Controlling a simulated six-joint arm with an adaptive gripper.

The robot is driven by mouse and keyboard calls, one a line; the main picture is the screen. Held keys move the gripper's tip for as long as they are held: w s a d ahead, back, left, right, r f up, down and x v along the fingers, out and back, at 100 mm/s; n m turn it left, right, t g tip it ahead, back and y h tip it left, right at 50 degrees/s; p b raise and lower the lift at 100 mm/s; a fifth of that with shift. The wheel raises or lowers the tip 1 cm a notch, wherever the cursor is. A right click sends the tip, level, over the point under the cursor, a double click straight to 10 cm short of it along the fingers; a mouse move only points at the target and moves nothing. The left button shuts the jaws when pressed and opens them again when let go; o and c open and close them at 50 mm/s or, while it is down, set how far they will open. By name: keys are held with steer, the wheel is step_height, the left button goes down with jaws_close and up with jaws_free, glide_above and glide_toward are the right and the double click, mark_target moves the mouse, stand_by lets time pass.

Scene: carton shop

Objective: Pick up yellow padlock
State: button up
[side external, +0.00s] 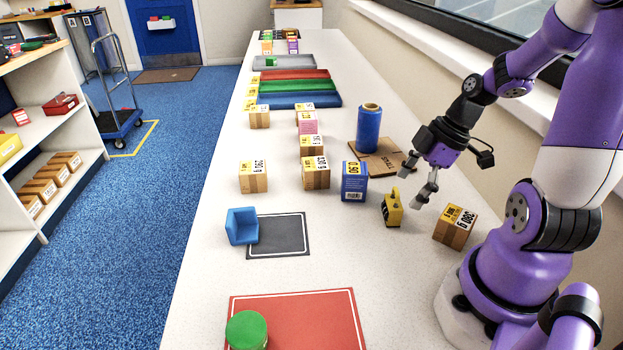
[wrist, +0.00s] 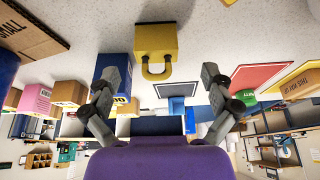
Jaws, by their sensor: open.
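The yellow padlock (side external: 392,211) stands on the white table near my arm, with its shackle up. In the wrist view the yellow padlock (wrist: 155,40) is ahead, roughly between the fingers, with its shackle pointing toward my gripper. My gripper (side external: 416,193) is open and empty, above and to the right of the padlock in the side view. My open gripper's fingers (wrist: 162,75) also show in the wrist view, apart from the padlock.
A blue box (side external: 354,188) stands close left of the padlock, and a brown carton (side external: 455,230) stands to its right. A flat cardboard piece (side external: 385,165) with a blue roll (side external: 368,128) lies behind. Dark (side external: 285,235) and red (side external: 300,310) mats lie in front.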

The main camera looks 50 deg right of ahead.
mark_target(394, 206)
steer(key=x, duration=0.6)
steer(key=shift+d, duration=0.2)
steer(key=c, duration=1.5)
